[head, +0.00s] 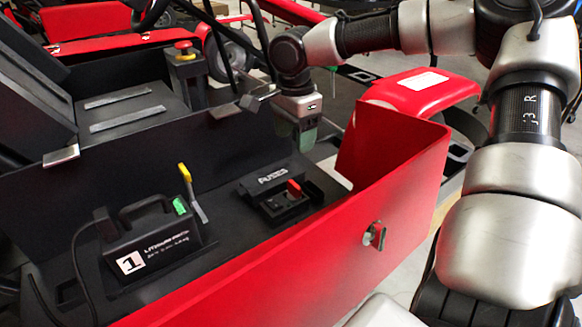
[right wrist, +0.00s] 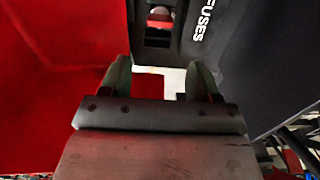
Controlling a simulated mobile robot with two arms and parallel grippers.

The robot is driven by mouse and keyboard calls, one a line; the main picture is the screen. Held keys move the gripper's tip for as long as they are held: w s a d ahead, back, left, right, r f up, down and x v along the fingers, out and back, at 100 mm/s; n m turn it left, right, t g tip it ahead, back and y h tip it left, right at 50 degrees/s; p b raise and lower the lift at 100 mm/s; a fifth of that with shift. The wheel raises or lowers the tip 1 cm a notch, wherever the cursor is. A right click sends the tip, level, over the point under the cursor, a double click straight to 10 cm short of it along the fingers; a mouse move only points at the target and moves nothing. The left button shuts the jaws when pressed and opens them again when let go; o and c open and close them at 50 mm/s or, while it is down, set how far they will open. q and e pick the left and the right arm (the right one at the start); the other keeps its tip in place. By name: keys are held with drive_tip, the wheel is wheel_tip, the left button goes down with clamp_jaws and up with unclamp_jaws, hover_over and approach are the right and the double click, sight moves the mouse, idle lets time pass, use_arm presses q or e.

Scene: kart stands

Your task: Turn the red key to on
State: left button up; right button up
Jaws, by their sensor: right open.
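The red key (head: 294,189) sits on a black switch block (head: 283,206) beside the FUSES label, inside the kart's side compartment. In the right wrist view the red key (right wrist: 160,17) shows at the top edge, beyond the fingertips. My right gripper (head: 306,138) points down above and behind the key in the head view, apart from it. In the right wrist view its two greenish fingers (right wrist: 159,80) are spread with nothing between them. My left gripper is not in view.
A red side panel (head: 300,262) walls the compartment in front, with a small latch (head: 375,236) on it. A black battery box (head: 150,238) numbered 1, with a yellow-tipped lever (head: 193,190), stands left of the switch. A black wall (head: 150,150) rises behind.

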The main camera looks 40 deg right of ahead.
sight(294, 184)
wheel_tip(294, 184, down, 4)
drive_tip(key=shift+r+b, duration=0.25)
drive_tip(key=shift+b, duration=0.5)
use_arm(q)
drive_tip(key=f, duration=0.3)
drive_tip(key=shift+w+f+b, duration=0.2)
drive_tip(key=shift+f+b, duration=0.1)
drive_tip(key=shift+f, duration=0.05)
use_arm(e)
wheel_tip(294, 184, down, 10)
drive_tip(key=shift+f, duration=0.1)
drive_tip(key=shift+c, duration=0.2)
drive_tip(key=c, duration=0.6)
drive_tip(key=m, duration=0.3)
drive_tip(key=shift+c, duration=0.2)
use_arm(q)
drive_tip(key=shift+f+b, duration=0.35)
use_arm(e)
drive_tip(key=m, duration=0.3)
